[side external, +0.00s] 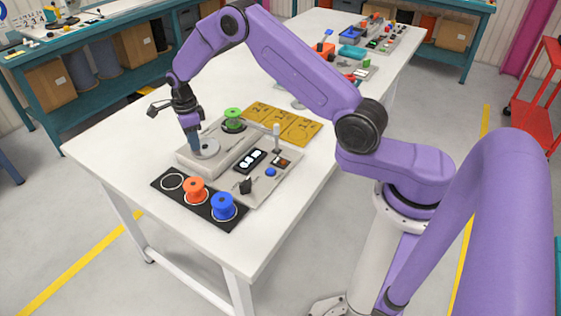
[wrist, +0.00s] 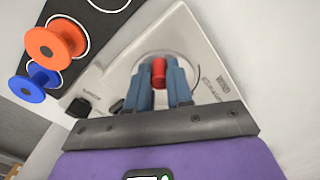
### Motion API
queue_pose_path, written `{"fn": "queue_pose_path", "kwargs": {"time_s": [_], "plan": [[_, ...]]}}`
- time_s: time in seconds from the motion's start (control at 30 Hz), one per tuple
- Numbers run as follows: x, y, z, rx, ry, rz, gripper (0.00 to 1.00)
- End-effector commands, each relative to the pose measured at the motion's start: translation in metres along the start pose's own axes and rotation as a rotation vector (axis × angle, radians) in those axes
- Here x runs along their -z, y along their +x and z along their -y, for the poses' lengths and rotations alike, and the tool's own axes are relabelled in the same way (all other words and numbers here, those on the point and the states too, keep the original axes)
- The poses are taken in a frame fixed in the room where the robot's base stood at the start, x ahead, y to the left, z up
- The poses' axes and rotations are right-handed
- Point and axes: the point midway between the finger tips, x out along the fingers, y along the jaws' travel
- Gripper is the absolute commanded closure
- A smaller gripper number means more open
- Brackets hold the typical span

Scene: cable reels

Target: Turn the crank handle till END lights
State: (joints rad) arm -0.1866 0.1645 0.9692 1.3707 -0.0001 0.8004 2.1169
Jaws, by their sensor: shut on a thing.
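My gripper (side external: 196,152) points down over the grey crank housing (side external: 186,165) in the side view. In the wrist view my gripper (wrist: 159,82) has its blue fingers closed on both sides of the red crank knob (wrist: 158,69). The knob stands over a round grey disc (side external: 209,148), partly hidden by the fingers. A green reel (side external: 233,120) sits at the far end of the same housing. A control panel (side external: 262,179) lies beside it, with a black display (side external: 250,161) showing white marks. I cannot make out an END label or whether its lamp is lit.
An orange reel (side external: 194,189) and a blue reel (side external: 223,206) stand on a black mat (side external: 199,204) in front; its third ring is empty. Yellow numbered plates (side external: 281,123) lie behind the panel, near an upright grey lever (side external: 277,137). The white table's left side is clear.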

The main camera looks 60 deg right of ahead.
Motion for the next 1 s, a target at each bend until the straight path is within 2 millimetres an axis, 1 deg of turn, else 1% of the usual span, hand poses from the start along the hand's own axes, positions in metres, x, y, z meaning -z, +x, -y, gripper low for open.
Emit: {"fn": "queue_pose_path", "kwargs": {"time_s": [0.2,0.3,0.5,0.67,0.8,1.0], "plan": [[0.004,0.000,0.013,0.000,0.001,0.000,1.00],[0.005,0.000,0.015,0.000,0.000,0.000,1.00],[0.015,0.000,0.024,0.000,0.002,0.000,1.00],[0.021,0.000,0.026,-0.001,0.001,-0.001,1.00],[0.029,0.000,0.028,-0.002,0.002,-0.001,1.00],[0.038,0.000,0.026,-0.002,0.000,-0.001,1.00]]}}
